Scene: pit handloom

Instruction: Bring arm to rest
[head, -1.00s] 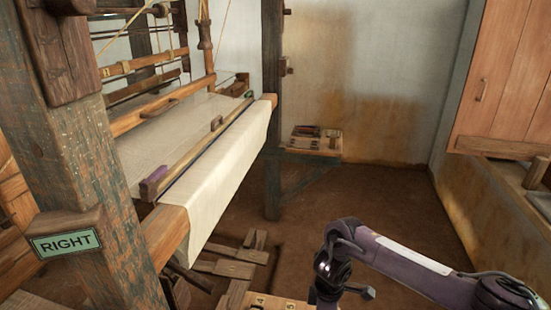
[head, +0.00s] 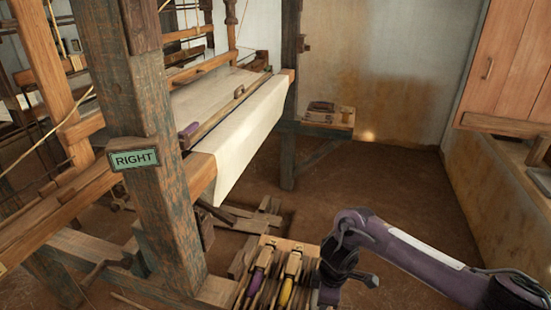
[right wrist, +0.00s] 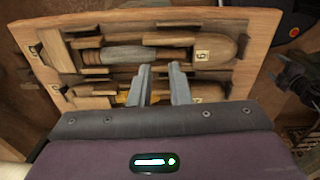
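My right arm (head: 400,250) comes in from the right in the head view and bends down beside a wooden shuttle tray (head: 290,243). My right gripper (right wrist: 160,70) shows in the right wrist view with its two grey fingers apart and nothing seen between them. Behind the fingers lies the same tray (right wrist: 240,22), holding a shuttle with grey-blue thread (right wrist: 125,53) and one with yellow thread (right wrist: 122,98), partly hidden by the fingers. I cannot tell the gap between fingertips and shuttles. My left gripper is not in view.
The loom's thick post with a RIGHT sign (head: 134,159) stands at the left; white cloth (head: 250,125) hangs over its front beam. A small shelf (head: 325,122) holds items at the back. A wooden cabinet (head: 505,70) is at the right. The brown floor (head: 400,180) between is clear.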

